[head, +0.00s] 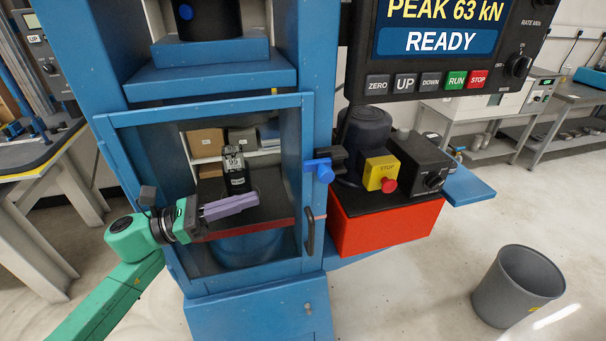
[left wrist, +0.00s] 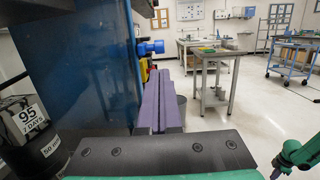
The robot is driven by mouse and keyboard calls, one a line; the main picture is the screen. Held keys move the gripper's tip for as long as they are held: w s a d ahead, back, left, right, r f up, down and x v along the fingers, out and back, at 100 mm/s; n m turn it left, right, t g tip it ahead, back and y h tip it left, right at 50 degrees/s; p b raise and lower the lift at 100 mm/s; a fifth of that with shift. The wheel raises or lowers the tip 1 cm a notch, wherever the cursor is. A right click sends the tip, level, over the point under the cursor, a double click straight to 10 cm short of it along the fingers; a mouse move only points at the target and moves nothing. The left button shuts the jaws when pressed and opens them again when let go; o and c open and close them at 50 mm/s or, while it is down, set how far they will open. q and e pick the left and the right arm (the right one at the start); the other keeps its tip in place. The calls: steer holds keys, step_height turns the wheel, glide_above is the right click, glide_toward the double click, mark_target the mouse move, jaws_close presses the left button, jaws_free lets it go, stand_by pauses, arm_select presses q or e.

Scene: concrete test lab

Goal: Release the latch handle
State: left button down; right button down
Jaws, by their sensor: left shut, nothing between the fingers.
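The blue latch handle (head: 322,168) sits on a black block at the right edge of the machine's blue door frame (head: 203,110). It also shows in the left wrist view as a blue knob (left wrist: 152,47), beyond and slightly left of my fingertips. My left gripper (head: 256,199) has purple fingers, shut with nothing between them. In the head view it is left of and below the latch, apart from it, across the door area. The fingers (left wrist: 161,75) point ahead in the left wrist view.
A dark block (head: 236,172) labelled 95 stands behind the door frame. A black door handle (head: 309,232) is below the latch. Right of it are a red box (head: 385,231) and a yellow stop button box (head: 379,172). A grey bin (head: 518,286) stands on open floor.

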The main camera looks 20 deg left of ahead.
mark_target(319, 176)
arm_select(q)
steer(key=p+x, duration=0.1)
steer(key=x, duration=0.2)
steer(key=p+x, duration=0.1)
steer(key=x, duration=0.3)
steer(key=p+x, duration=0.2)
steer(key=x, duration=0.1)
steer(key=shift+w+d+r, duration=0.2)
steer(key=shift+d+r, duration=0.05)
steer(key=shift+r, duration=0.1)
steer(key=shift+w+d+f, duration=0.2)
steer(key=shift+w+d, duration=0.05)
steer(key=shift+d, duration=0.2)
steer(key=b+x, duration=0.2)
steer(key=x, duration=0.1)
steer(key=shift+w+d+f, duration=0.1)
steer(key=shift+d+f, duration=0.1)
steer(key=shift+f, duration=0.15)
steer(key=shift+r, duration=0.15)
